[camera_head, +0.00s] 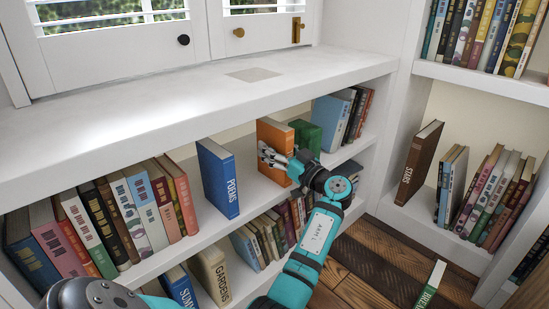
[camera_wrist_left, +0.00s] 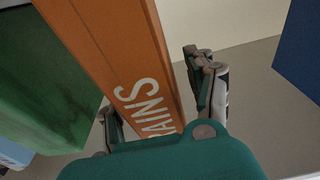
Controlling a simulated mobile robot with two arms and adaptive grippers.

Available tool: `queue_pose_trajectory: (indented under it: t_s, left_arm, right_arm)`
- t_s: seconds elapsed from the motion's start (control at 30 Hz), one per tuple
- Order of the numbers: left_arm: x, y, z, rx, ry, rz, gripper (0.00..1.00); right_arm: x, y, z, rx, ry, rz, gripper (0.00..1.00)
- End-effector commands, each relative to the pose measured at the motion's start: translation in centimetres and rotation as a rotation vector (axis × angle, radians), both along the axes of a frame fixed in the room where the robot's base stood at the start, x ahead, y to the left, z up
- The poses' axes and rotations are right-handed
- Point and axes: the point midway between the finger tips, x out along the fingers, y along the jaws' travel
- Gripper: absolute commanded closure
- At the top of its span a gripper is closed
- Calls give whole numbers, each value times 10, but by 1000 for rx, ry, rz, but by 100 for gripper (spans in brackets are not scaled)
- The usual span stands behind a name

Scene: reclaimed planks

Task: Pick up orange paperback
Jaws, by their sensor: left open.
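The orange paperback (camera_head: 275,136) stands upright on the upper shelf below the white counter, between a blue book and a green book. In the left wrist view the orange book (camera_wrist_left: 112,52) shows its spine, with white letters reading "RAINS" in the visible part. My left gripper (camera_head: 266,156) is open at the front of this book. In the wrist view the left gripper (camera_wrist_left: 160,105) has one finger on each side of the spine. I cannot tell whether the fingers touch it. My right gripper is not in view.
The blue "POEMS" book (camera_head: 218,178) stands left of the orange one, with a gap between. A green book (camera_head: 307,134) is close on its right. The white counter (camera_head: 150,115) overhangs the shelf. A green book (camera_head: 431,284) stands low near the wooden floor (camera_head: 375,262).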

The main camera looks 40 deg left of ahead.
Motion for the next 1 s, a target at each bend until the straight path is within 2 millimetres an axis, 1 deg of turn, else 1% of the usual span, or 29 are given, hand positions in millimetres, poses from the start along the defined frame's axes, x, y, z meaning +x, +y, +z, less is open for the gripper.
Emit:
queue_pose_trajectory:
  t_s: [0.23,0.27,0.6,0.67,0.7,1.0]
  left_arm:
    - [0,3,1,-1,0,0,44]
    - [0,3,1,-1,1,0,46]
    - [0,2,0,-1,1,-1,90]
    - [0,2,0,-1,1,-1,98]
    - [0,2,0,-1,1,-1,100]
    - [0,2,2,0,0,0,100]
  right_arm:
    - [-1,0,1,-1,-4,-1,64]
    - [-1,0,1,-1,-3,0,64]
    - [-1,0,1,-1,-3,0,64]
    - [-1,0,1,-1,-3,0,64]
    - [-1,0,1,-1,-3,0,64]
    - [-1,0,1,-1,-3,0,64]
